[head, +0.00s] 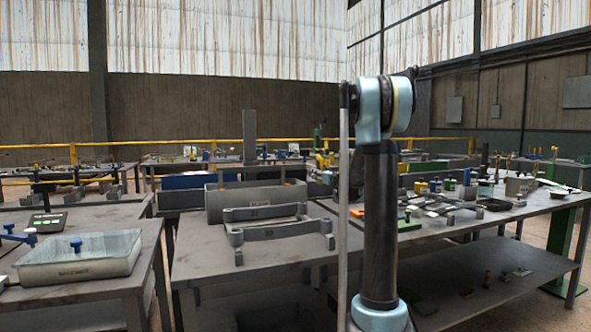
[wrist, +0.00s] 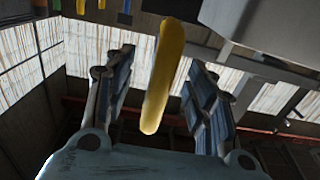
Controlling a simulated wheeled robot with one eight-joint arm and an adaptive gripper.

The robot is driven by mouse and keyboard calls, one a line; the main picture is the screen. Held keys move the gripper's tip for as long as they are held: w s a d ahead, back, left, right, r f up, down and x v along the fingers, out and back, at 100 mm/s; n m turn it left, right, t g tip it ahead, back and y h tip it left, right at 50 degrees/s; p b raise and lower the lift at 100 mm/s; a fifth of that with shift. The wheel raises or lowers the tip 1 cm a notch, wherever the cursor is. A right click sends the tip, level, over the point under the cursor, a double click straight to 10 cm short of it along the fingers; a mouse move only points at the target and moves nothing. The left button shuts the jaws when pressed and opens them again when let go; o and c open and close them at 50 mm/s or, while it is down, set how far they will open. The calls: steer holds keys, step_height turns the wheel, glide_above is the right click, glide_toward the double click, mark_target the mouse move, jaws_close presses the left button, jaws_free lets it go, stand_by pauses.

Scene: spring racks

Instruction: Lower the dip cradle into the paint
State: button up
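A long grey tank (head: 257,203) stands on the middle table. A flat grey post (head: 249,137) rises behind it. I cannot tell which part is the dip cradle, and no paint surface shows. In the wrist view my gripper (wrist: 160,62) is open, its two fingers spread on either side of a rounded yellow bar (wrist: 164,75). The bar runs down between the fingers, with a gap visible on both sides. In the head view my arm hides most of the gripper. A small yellow part (head: 321,160) shows just left of the arm.
A grey metal frame on feet (head: 280,230) stands before the tank. A covered glass-topped tray (head: 82,257) is on the left table. Small tools and a green-based device (head: 408,223) lie on the right table. A pale box (wrist: 258,25) hangs close at the wrist view's upper right.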

steer(key=shift+s, duration=0.15)
stand_by(0.4)
steer(key=v, duration=0.6)
steer(key=shift+s, duration=0.35)
stand_by(0.3)
steer(key=shift+s, duration=0.1)
